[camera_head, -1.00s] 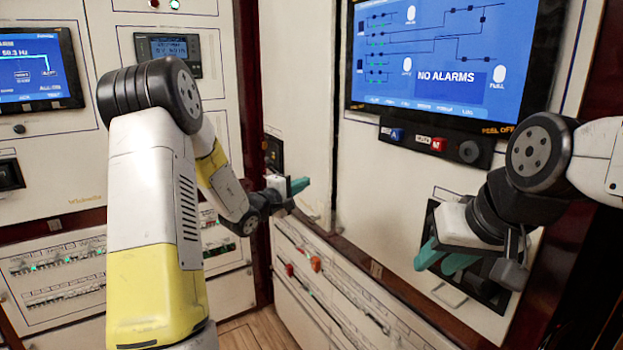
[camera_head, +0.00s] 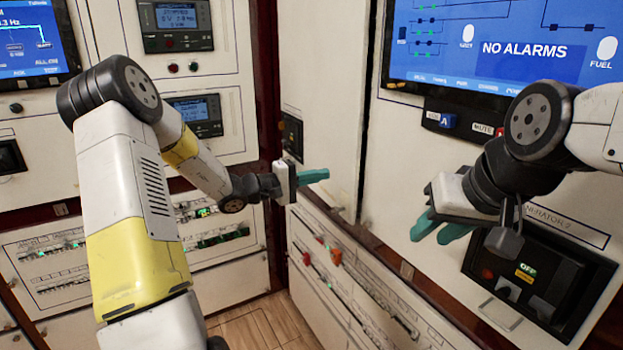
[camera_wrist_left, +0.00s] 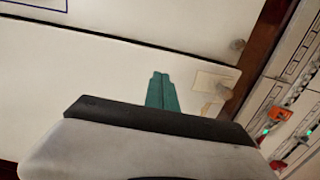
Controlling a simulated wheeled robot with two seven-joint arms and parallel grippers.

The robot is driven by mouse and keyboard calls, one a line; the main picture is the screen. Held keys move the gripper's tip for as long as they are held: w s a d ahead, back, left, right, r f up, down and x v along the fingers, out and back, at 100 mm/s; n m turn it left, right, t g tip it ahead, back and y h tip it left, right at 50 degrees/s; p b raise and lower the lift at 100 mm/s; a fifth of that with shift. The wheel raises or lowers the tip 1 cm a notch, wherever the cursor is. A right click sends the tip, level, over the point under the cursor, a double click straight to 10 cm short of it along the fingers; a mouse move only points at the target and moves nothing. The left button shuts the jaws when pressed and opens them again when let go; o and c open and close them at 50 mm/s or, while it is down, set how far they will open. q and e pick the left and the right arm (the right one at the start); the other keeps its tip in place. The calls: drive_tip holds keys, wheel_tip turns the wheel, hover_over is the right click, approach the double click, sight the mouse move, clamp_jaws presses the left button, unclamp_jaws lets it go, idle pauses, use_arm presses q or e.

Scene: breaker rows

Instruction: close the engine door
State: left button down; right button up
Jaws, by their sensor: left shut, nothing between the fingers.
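The engine door appears to be the tall white panel (camera_head: 322,85) in the middle of the head view. A dark line runs down its right edge; I cannot tell how far it stands open. My left gripper (camera_head: 318,175) has its teal fingers shut and empty, in front of the lower part of this panel. Contact cannot be told. In the left wrist view the shut fingers (camera_wrist_left: 162,92) point at white panelling (camera_wrist_left: 110,70) crossed by a dark seam. My right gripper (camera_head: 440,230) is open and empty, with its fingers apart, before the right-hand panel.
A blue "NO ALARMS" screen (camera_head: 490,45) hangs at the upper right. A lower row of breakers (camera_head: 340,270) runs under the white panel. Wooden floor (camera_head: 265,325) shows at the bottom middle.

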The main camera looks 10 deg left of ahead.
sight(350, 168)
use_arm(q)
drive_tip(key=x, duration=0.6)
drive_tip(key=shift+w+d, duration=0.15)
drive_tip(key=shift+d, duration=0.15)
drive_tip(key=x, duration=0.3)
drive_tip(key=shift+d, duration=0.15)
drive_tip(key=shift+w+d+r, duration=0.15)
drive_tip(key=shift+d, duration=0.15)
drive_tip(key=shift+r, duration=0.15)
drive_tip(key=shift+a, duration=0.1)
